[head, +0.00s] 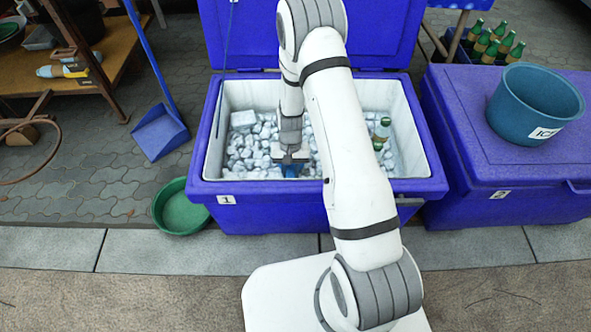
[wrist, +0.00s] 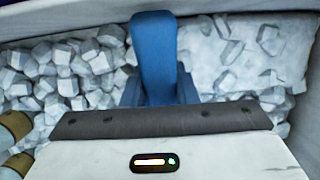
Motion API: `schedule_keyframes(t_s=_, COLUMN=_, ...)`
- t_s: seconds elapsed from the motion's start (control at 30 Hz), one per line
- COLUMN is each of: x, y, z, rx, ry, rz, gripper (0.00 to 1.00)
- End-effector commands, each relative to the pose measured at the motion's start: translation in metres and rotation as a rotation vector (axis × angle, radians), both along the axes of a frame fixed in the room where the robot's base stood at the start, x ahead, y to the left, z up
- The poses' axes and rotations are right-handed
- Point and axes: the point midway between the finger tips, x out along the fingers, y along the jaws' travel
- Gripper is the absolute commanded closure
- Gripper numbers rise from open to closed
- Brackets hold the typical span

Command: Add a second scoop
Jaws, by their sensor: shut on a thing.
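A blue scoop (head: 291,171) is in the open ice chest (head: 262,190) marked 1. My gripper (head: 290,156) is low inside the chest, shut on the scoop. In the wrist view, the scoop's blue handle (wrist: 155,50) stands out past the dark edge of my gripper (wrist: 158,104). The scoop's bowl is mostly hidden, and I cannot tell whether it holds ice. White ice chunks (head: 250,143) fill the chest floor around it. A teal bucket (head: 535,103) labelled ICE stands upright on the closed chest at right; its inside looks empty.
A green bottle (head: 381,132) lies in the ice at right. The closed blue chest (head: 465,135) stands close beside the open one. A green basin (head: 181,207) and a blue dustpan (head: 160,132) are at left. Bottles (head: 490,42) stand in a crate behind.

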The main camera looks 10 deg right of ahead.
Motion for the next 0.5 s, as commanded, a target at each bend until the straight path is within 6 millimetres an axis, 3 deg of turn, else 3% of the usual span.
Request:
schedule_keyframes(t_s=0.03, x=-0.004, y=0.0, z=-0.013, rx=-0.001, ry=0.011, rz=0.001, gripper=1.0)
schedule_keyframes(t_s=0.1, x=-0.005, y=0.0, z=-0.022, rx=0.0, ry=0.012, rz=0.001, gripper=1.0)
schedule_keyframes(t_s=0.47, x=-0.008, y=0.0, z=-0.064, rx=-0.001, ry=0.02, rz=0.0, gripper=1.0)
schedule_keyframes(t_s=0.5, x=-0.001, y=-0.001, z=-0.06, rx=0.0, ry=0.015, rz=0.0, gripper=1.0)
